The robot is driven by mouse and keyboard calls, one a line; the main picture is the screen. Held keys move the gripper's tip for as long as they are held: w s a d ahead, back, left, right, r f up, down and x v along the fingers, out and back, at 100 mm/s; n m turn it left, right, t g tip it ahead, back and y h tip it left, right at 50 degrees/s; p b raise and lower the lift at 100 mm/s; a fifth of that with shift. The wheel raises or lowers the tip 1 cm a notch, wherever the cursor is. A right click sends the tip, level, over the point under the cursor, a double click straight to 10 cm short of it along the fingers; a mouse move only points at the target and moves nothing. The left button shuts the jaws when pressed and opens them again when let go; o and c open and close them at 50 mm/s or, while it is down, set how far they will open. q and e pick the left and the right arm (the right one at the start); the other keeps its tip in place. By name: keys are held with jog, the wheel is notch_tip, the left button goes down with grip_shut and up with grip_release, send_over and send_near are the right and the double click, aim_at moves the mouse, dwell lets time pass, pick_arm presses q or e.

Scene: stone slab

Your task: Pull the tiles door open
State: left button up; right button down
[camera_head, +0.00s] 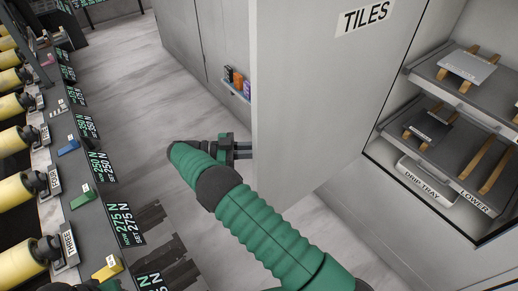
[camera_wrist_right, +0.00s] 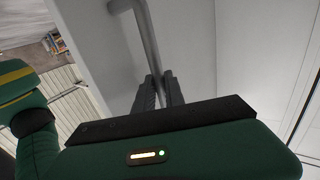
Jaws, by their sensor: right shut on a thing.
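The tiles door (camera_head: 300,110) is a tall pale grey panel labelled TILES in the head view. It stands swung out from the cabinet, whose inside shows to its right. My right gripper (camera_head: 240,148) is at the left edge of the door, with its fingertips partly hidden by the panel. In the right wrist view my right gripper (camera_wrist_right: 159,92) is shut on the grey bar handle (camera_wrist_right: 147,40) of the door. The handle is hidden in the head view.
The open cabinet holds sliding shelves (camera_head: 450,135) with slabs and wooden strips, above a drip tray (camera_head: 425,182). A long bench (camera_head: 75,165) with yellow rollers runs along the left. A small wall shelf (camera_head: 235,90) holds coloured boxes. Grey floor (camera_head: 170,95) lies clear between bench and door.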

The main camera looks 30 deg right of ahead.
jog(key=c, duration=1.4)
grip_release()
jog(key=shift+r, duration=0.2)
jog(key=s+a+r, duration=0.2)
jog(key=s+a, duration=0.2)
jog(key=s, duration=0.2)
jog(key=s+a+r, duration=0.2)
jog(key=s+a, duration=0.2)
jog(key=s, duration=0.3)
jog(key=shift+s+a+r+b, duration=0.2)
jog(key=shift+s+r+b, duration=0.1)
jog(key=shift+b, duration=0.15)
jog(key=shift+c, duration=0.2)
